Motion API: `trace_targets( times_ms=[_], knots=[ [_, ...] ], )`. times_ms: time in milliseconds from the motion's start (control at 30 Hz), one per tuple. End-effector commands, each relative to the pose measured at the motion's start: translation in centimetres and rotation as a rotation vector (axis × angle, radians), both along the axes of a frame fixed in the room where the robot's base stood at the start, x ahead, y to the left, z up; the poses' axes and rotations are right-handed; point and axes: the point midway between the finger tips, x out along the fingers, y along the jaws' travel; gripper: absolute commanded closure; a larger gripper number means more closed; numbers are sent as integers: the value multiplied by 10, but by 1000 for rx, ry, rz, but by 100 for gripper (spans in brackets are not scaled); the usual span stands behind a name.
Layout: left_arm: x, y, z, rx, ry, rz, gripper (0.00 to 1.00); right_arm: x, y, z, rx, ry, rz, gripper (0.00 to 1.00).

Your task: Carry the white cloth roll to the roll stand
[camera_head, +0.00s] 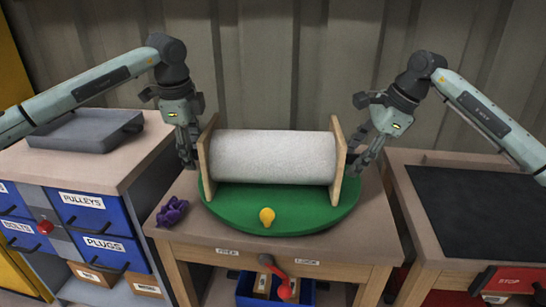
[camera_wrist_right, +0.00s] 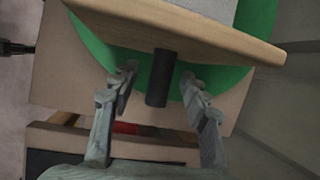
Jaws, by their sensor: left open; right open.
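The white cloth roll (camera_head: 272,156) lies level between two upright wooden end boards, left (camera_head: 206,148) and right (camera_head: 338,158), over a round green disc (camera_head: 235,213) on the middle table. I cannot tell whether the boards belong to the roll or to a stand. My left gripper (camera_head: 188,153) is open beside the left board. My right gripper (camera_head: 362,160) is open beside the right board. In the right wrist view, my open right gripper (camera_wrist_right: 158,80) has a black stub (camera_wrist_right: 160,85) between its fingers, which projects from the wooden board (camera_wrist_right: 185,28); contact is not visible.
A yellow knob (camera_head: 267,216) stands on the disc's front. A purple bundle (camera_head: 172,212) lies on the table's left corner. A grey tray (camera_head: 85,130) sits on the left drawer cabinet. The right table has a bare black mat (camera_head: 475,210). A corrugated wall stands behind.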

Motion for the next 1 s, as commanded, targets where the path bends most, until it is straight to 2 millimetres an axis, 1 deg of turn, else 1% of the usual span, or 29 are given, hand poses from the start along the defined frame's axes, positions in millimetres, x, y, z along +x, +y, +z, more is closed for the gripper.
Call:
trace_targets(
  times_ms=[33,133,433,467,800,833,1000],
  knots=[
    [1,0,-5,1,2,0,55,0,2,-5,1,2,1,54],
    [2,0,-10,0,0,0,55,2,4,-9,0,0,0,54],
    [2,0,-12,0,0,-1,55,2,4,-11,0,-1,0,54],
    [2,0,-12,0,0,-1,57,2,5,-11,0,-1,0,56],
    [2,0,-11,0,0,-1,99,2,4,-10,0,-1,0,99],
    [2,0,-11,0,0,-1,100,2,4,-10,0,-1,0,100],
    [2,0,-11,0,0,-1,100,2,4,-10,0,-1,0,100]
  ],
)
